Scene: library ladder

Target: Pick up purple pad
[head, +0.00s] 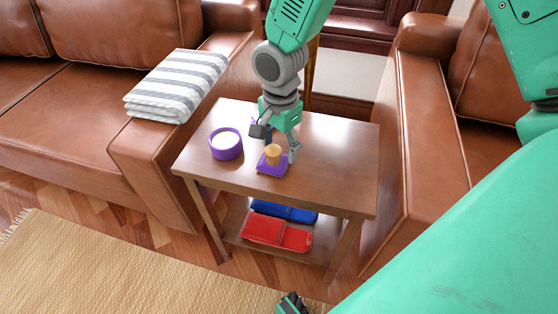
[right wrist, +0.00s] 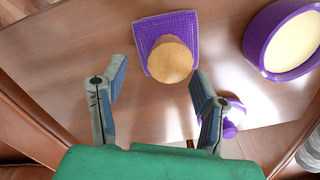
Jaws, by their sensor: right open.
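The purple pad (head: 268,170) is a small square lying on the wooden side table, with a round tan wooden piece (head: 273,152) standing on it. In the right wrist view the pad (right wrist: 186,24) has a ribbed surface, and the wooden piece (right wrist: 170,60) covers its near middle. My right gripper (head: 279,147) points down over the table beside the pad. In the right wrist view its open fingers (right wrist: 160,78) are empty, and the pad lies beyond their tips.
A purple bowl with pale contents (head: 226,145) stands left of the pad. A small purple object (right wrist: 233,117) is near one finger. Red (head: 275,231) and blue (head: 285,211) items lie on the lower shelf. Brown sofas flank the table (head: 340,150); a striped cloth (head: 177,83) lies on the left armrest.

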